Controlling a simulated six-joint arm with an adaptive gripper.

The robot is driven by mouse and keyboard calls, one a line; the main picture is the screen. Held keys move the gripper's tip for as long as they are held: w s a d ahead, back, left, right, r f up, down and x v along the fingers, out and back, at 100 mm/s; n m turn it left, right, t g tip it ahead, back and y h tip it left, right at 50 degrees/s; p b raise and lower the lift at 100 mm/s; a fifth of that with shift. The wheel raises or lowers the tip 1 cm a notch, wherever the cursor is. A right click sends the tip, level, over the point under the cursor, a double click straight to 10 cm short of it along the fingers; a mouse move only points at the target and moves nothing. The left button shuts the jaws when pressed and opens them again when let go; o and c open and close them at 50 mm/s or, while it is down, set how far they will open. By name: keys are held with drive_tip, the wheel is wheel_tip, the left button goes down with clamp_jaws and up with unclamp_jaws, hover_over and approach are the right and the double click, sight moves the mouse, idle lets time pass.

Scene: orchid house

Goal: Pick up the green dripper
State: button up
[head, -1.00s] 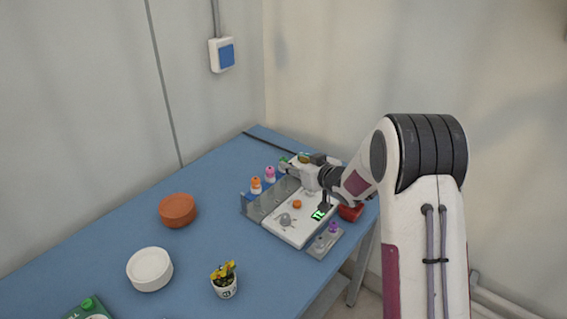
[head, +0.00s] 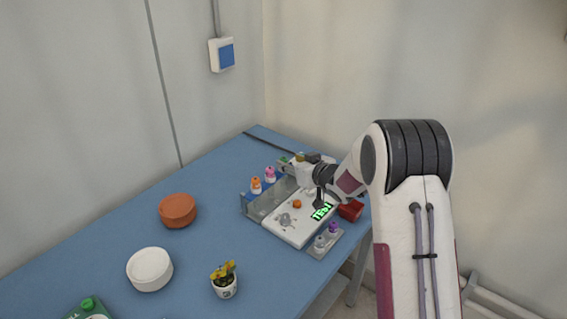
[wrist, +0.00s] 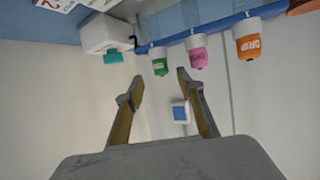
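The green dripper (wrist: 160,66) hangs in the wrist view at the end of a row, with a green cap and a white body. In the head view it is mostly hidden, with only a bit of green (head: 284,160) by my gripper. My gripper (wrist: 160,80) is open and empty. In the wrist view its two fingertips stand on either side of the green dripper's cap, apparently without touching it. In the head view my gripper (head: 289,167) is at the rack's far end.
A pink dripper (wrist: 197,52) and an orange dripper (wrist: 247,42) stand beside it. A white device with a lit green display (head: 321,212) lies in front. A terracotta dish (head: 178,210), a white dish (head: 150,268) and a potted yellow plant (head: 224,280) stand on the blue table.

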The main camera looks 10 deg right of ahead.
sight(285, 160)
drive_tip(key=shift+w, duration=0.1)
drive_tip(key=shift+x, duration=2.5)
drive_tip(key=shift+a, duration=0.2)
drive_tip(key=c, duration=0.9)
